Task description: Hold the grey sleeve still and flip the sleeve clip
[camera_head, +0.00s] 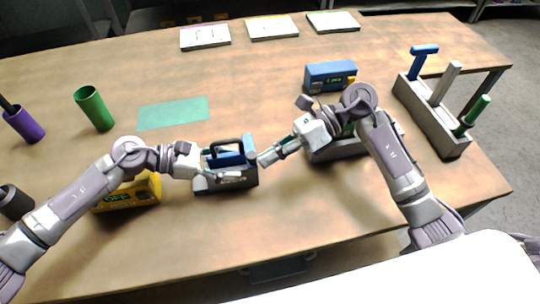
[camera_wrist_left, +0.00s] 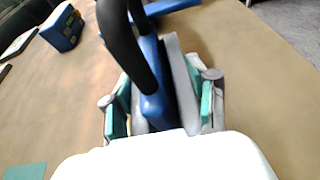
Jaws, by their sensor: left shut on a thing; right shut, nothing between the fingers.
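A grey box-shaped body (camera_head: 232,182), which looks like the grey sleeve, stands on the table with a blue block and a black looped handle (camera_head: 226,145) on top. A blue upright piece (camera_head: 249,146), possibly the clip, rises at its right end. My left gripper (camera_head: 208,166) is shut on this body from the left. In the left wrist view its green-padded fingers (camera_wrist_left: 163,108) flank the grey wall (camera_wrist_left: 182,75) and blue block (camera_wrist_left: 155,80). My right gripper (camera_head: 264,159) is shut and empty, just right of the blue piece; I cannot tell whether they touch.
A yellow box (camera_head: 130,192) sits behind my left forearm. A blue box (camera_head: 330,76) stands further back. A grey rack (camera_head: 432,115) with blue, grey and green handles is at right. Green (camera_head: 94,107) and purple (camera_head: 25,124) cups stand left. The table in front is clear.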

